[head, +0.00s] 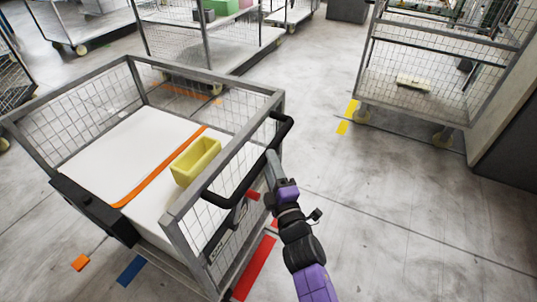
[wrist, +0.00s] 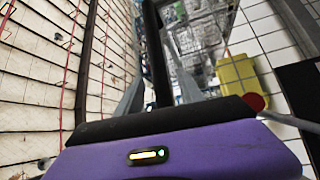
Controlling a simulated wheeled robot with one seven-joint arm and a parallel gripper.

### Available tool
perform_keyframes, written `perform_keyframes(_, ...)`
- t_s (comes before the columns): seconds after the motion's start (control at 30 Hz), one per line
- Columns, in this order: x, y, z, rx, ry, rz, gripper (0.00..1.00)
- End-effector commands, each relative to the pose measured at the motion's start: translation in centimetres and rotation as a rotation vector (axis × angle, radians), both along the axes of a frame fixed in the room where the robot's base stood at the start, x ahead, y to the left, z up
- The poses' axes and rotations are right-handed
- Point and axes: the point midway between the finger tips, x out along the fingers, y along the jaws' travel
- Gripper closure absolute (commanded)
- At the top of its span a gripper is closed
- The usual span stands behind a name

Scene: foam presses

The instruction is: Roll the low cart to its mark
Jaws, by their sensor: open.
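The low cart (head: 190,232) is a grey frame with mesh sides and a white deck, at the left of the head view. A black looped handle (head: 236,180) sticks out from its right side. My gripper (head: 273,160) is open beside the handle's far part. In the wrist view, my gripper's two grey fingers (wrist: 157,92) stand on either side of the black handle bar (wrist: 155,45); contact cannot be told. Red tape (head: 255,266), blue tape (head: 131,270) and orange tape (head: 80,262) lie on the floor around the cart; which is its mark cannot be told.
A yellow bin (head: 196,160) and an orange strip (head: 165,160) lie on the cart's deck. A tall mesh trolley (head: 440,65) stands at the right, with yellow tape (head: 346,117) beside it. Another trolley (head: 215,50) stands behind the cart. The floor at lower right is clear.

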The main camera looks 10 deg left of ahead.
Motion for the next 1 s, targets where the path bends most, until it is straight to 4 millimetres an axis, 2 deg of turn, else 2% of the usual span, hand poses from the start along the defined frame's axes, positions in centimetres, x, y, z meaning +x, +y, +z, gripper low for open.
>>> perform_keyframes(0.1, 1.5, 0.7, 0.3, 0.001, 0.000, 0.000, 0.55)
perform_keyframes(0.3, 2.9, 1.3, 0.4, 0.001, 0.000, 0.000, 0.55)
perform_keyframes(0.63, 3.1, 1.4, 0.5, 0.001, 0.000, 0.000, 0.55)
perform_keyframes(0.87, 3.1, 1.4, 0.5, 0.001, 0.000, 0.000, 1.00)
perform_keyframes(1.0, 3.1, 1.4, 0.5, 0.001, 0.000, 0.000, 1.00)
